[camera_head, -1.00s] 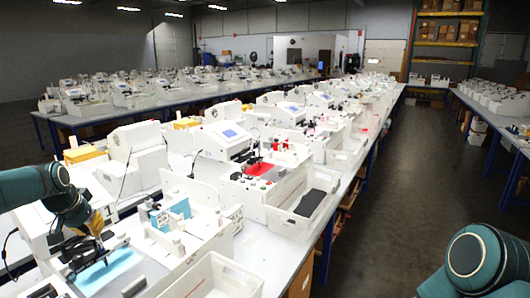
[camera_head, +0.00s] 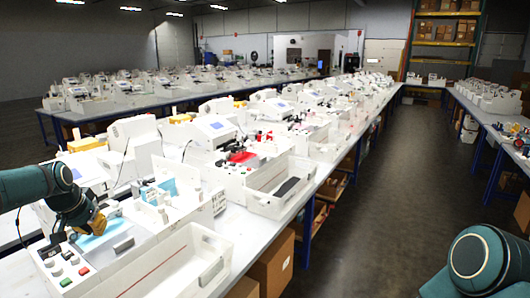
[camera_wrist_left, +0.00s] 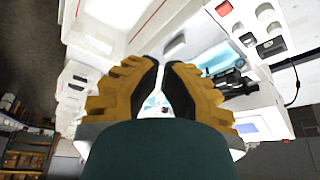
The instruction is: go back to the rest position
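My left arm comes in from the left, and its left gripper (camera_head: 97,222) shows as a yellow part above the near bench in the head view. In the left wrist view, the two ridged yellow fingers with black pads lean towards each other, with a narrow gap between them (camera_wrist_left: 162,85). Nothing is held between the pads. White plotter equipment shows beyond the tips. A teal link of my right arm is at the lower right of the head view; the right gripper is out of view.
White plotters and bins crowd the long near bench. A pale blue sheet (camera_head: 95,242) and a button panel (camera_head: 62,270) are near my left gripper. An empty white bin (camera_head: 205,275) is at the front. Cardboard boxes (camera_head: 273,262) are below. The aisle floor (camera_head: 400,190) is clear.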

